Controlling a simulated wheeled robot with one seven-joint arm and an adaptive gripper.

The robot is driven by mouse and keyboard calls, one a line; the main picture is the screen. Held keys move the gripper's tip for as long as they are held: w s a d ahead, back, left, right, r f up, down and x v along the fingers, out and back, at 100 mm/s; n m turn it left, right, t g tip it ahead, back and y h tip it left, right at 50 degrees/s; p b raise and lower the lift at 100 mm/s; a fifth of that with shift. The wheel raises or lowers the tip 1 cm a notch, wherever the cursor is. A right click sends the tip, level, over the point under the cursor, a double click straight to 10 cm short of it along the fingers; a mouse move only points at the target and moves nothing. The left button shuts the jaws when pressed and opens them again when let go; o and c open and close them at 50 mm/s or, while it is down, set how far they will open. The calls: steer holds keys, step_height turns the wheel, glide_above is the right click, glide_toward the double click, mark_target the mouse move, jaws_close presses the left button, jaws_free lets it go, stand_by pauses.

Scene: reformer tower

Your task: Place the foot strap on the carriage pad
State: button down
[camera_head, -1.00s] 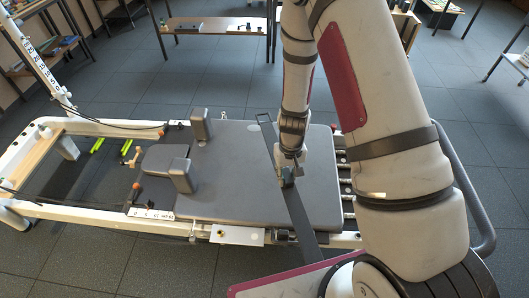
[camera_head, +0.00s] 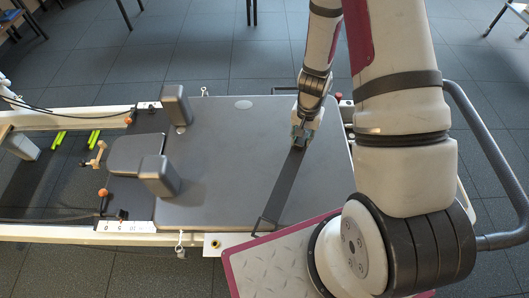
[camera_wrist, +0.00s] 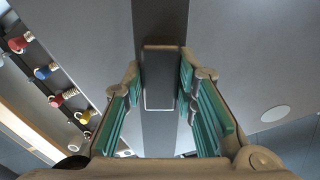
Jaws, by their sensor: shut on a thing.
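The carriage pad (camera_head: 225,150) is a large flat grey cushion in the middle of the head view. The foot strap (camera_head: 284,187) is a long dark band with a thin loop at its near end, by the pad's front edge. My gripper (camera_head: 303,133) is over the pad's right part, shut on the strap. The strap runs from it toward the front edge; whether it touches the pad cannot be told. In the wrist view, the gripper's teal-padded fingers (camera_wrist: 161,78) flank a dark block on the strap (camera_wrist: 160,22), with the grey pad (camera_wrist: 235,60) behind.
Two upright shoulder blocks (camera_head: 176,104) and a headrest (camera_head: 137,154) stand left of the pad. A white frame rail (camera_head: 60,233) runs along the front. A curved grey tube (camera_head: 490,165) is at the right. Coloured knobs (camera_wrist: 42,72) line the pad's edge in the wrist view.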

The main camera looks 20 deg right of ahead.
steer(key=d+f+m+b, duration=0.1)
steer(key=f+b, duration=0.1)
steer(key=d+f+m+b, duration=0.1)
steer(key=f, duration=0.1)
steer(key=d+f+m+b, duration=0.2)
steer(key=f, duration=0.1)
steer(key=shift+d+b, duration=0.1)
steer(key=shift+b, duration=0.25)
steer(key=b, duration=0.2)
glide_above(266, 149)
steer(key=shift+s+d+f, duration=0.15)
steer(key=shift+f, duration=0.65)
steer(key=shift+f+b, duration=0.45)
steer(key=shift+f, duration=1.3)
steer(key=shift+f, duration=0.2)
steer(key=c, duration=1.3)
jaws_free()
steer(key=shift+c, duration=0.2)
steer(key=shift+o, duration=0.2)
steer(key=shift+r, duration=0.1)
